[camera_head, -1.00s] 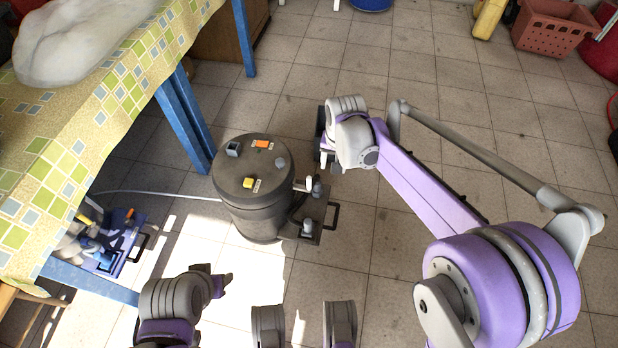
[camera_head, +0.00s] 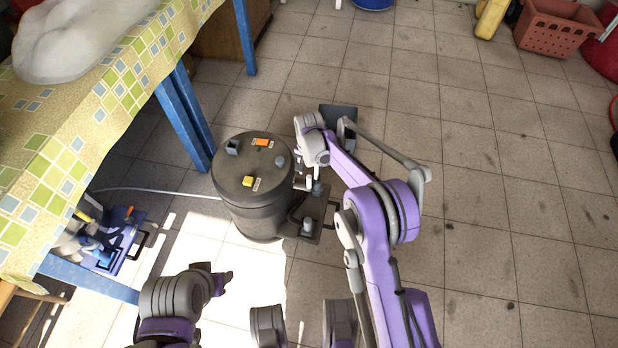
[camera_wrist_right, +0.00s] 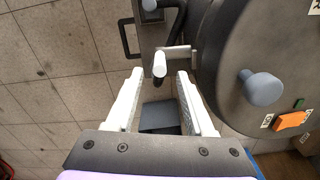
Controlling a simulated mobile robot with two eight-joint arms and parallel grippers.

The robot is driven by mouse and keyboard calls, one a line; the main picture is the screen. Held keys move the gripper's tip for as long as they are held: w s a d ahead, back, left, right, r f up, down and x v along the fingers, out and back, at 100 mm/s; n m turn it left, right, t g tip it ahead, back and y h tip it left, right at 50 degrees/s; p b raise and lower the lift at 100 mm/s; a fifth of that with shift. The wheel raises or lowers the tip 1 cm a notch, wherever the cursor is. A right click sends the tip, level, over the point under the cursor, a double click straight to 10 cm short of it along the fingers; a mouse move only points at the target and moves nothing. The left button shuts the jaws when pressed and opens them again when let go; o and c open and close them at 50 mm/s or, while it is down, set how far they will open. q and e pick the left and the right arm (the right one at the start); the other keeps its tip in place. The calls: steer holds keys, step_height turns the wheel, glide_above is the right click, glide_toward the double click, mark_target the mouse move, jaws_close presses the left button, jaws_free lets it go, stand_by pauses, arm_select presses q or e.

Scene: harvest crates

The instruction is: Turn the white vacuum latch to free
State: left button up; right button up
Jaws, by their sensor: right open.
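The white vacuum latch (camera_head: 309,183) sticks out from the right side of the dark round drum (camera_head: 247,215). In the right wrist view the latch (camera_wrist_right: 160,64) is a white rounded handle on a short grey bar by the drum's wall (camera_wrist_right: 210,60). My right gripper (camera_head: 301,165) is at the drum's right edge, close to the latch. In the right wrist view my right gripper (camera_wrist_right: 158,80) is open, with the latch showing between and just past its fingertips; I see no clear contact. My left gripper (camera_head: 222,283) is at the lower left, away from the drum; its jaw gap is unclear.
The drum lid carries a yellow block (camera_head: 248,181), an orange block (camera_head: 261,142) and a grey knob (camera_head: 280,161). A dark pump plate with a handle (camera_head: 333,214) stands right of the drum. A cloth-covered table (camera_head: 120,85) is at left.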

mark_target(309, 175)
steer(key=shift+f+b, duration=0.35)
steer(key=shift+f, duration=1.65)
jaws_close()
